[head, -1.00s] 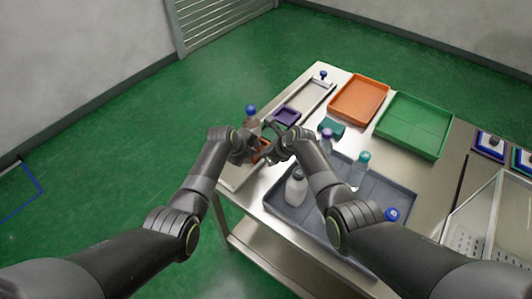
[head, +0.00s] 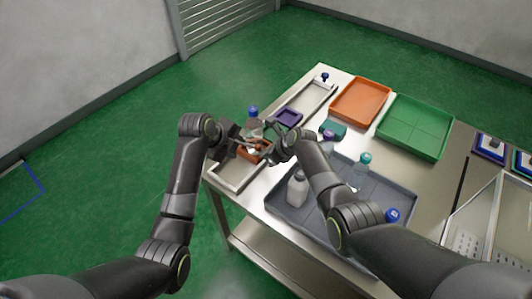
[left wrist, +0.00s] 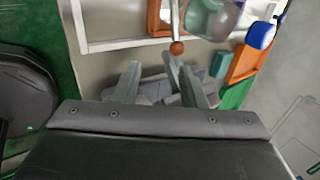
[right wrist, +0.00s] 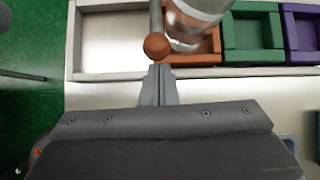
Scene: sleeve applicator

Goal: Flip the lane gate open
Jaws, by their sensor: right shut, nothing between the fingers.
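The lane gate shows as a grey bar ending in an orange-brown ball knob (right wrist: 156,46) in the right wrist view. The knob also shows in the left wrist view (left wrist: 177,47). The bar stands across the pale-railed lane (right wrist: 110,45), beside a clear bottle (right wrist: 190,30) over an orange cell. My right gripper (right wrist: 160,72) is shut and empty, its tips just below the knob; I cannot tell if they touch. My left gripper (left wrist: 160,70) is open and empty, on the near side of the knob. The arms partly hide the gate in the head view.
A grey tray (head: 390,228) with bottles lies close by my right forearm. An orange tray (head: 360,100) and a green tray (head: 414,125) lie farther back. Green (right wrist: 252,30) and purple (right wrist: 304,30) cells adjoin the orange one. Floor left of the table is open.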

